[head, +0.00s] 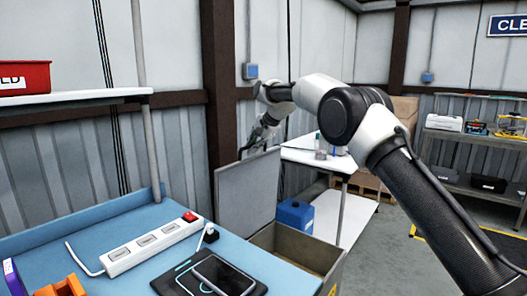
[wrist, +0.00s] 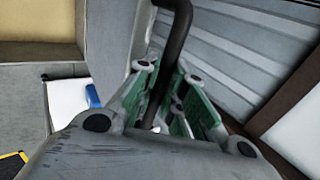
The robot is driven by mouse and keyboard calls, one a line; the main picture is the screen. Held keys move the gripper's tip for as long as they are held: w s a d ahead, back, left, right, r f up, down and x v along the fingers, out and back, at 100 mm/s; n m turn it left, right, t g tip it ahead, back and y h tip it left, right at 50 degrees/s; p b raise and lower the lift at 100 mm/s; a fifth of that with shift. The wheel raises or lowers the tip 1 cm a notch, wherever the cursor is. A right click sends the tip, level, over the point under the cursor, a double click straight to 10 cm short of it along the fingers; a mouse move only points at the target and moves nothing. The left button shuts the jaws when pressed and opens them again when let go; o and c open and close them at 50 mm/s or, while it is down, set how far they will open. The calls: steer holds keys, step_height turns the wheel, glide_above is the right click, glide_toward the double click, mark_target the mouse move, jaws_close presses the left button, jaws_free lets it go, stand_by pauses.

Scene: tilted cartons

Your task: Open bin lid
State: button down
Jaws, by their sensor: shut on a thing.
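The bin (head: 325,258) is an open tan box beside the blue bench in the head view. Its grey lid (head: 247,192) stands steeply raised at the bin's left side, and the opening shows. My gripper (head: 252,146) is at the lid's top edge. In the wrist view my gripper (wrist: 172,88) is shut on a dark bar handle (wrist: 181,22) that runs between its green-padded fingers. The handle's lower part is partly hidden by the fingers. A tan surface (wrist: 40,20), likely the bin, shows at the wrist view's top left.
The blue bench (head: 120,215) holds a white power strip (head: 152,245) and a black charging pad with a phone. A blue box (head: 295,215) stands behind the bin. A white table (head: 318,157) is further back. The corrugated wall (head: 60,155) is close behind the lid.

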steer(key=shift+w+a, duration=0.45)
steer(key=shift+a, duration=0.35)
steer(key=c, duration=1.5)
jaws_free()
steer(key=v, duration=1.2)
